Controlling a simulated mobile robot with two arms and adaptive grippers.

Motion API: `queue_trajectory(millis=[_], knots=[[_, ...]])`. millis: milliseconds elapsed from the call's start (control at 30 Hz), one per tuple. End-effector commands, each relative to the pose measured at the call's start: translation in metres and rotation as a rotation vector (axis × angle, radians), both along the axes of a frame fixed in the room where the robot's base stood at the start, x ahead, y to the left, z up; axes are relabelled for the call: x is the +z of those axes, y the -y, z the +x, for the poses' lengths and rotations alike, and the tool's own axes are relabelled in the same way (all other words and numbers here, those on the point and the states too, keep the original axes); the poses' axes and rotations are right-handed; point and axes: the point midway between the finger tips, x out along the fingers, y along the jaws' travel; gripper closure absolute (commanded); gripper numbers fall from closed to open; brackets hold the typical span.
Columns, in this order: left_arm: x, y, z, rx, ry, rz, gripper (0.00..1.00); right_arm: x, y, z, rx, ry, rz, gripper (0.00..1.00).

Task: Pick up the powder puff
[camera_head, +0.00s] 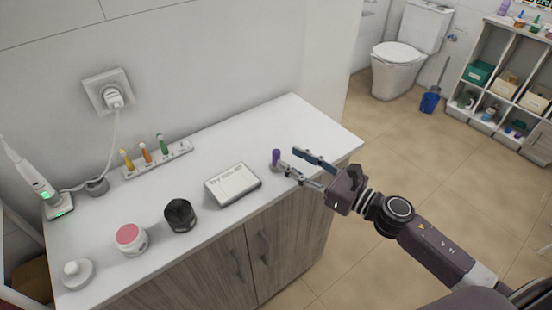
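My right gripper (289,160) reaches in from the right over the white counter top (311,122). Its two fingers are spread apart, one dark blue and one grey. A small upright item with a purple top and a paler base (276,157) stands just off the fingertips, close to the grey one; I cannot tell whether they touch. It may be the powder puff, but it is too small to be sure. A white round piece with a knob (77,270) sits at the counter's near left corner, far from the gripper. My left gripper is not in view.
A white box (233,184) lies left of the gripper. A black jar (180,214) and a pink-lidded jar (131,238) stand further left. A rack with coloured tubes (158,160) and an electric toothbrush (37,183) are along the wall. The counter's right end is clear.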

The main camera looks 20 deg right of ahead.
Motion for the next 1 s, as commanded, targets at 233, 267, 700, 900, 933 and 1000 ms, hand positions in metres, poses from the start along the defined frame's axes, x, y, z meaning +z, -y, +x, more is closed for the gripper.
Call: queue_trajectory(millis=[233,267,700,900,933,1000], knots=[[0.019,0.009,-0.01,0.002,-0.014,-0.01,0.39,0.005,-0.021,0.022,0.001,0.001,0.004,0.63],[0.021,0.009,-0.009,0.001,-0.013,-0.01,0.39,0.004,-0.023,0.025,0.0,0.0,0.004,0.63],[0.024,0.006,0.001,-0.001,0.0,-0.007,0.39,-0.001,-0.033,0.04,0.0,-0.001,0.001,0.63],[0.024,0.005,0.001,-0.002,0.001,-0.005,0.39,-0.001,-0.033,0.04,0.0,-0.001,0.002,0.83],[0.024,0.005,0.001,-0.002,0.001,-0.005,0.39,-0.001,-0.033,0.04,0.0,-0.001,0.002,0.86],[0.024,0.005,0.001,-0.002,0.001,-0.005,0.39,-0.001,-0.033,0.04,0.0,-0.001,0.002,0.94]])
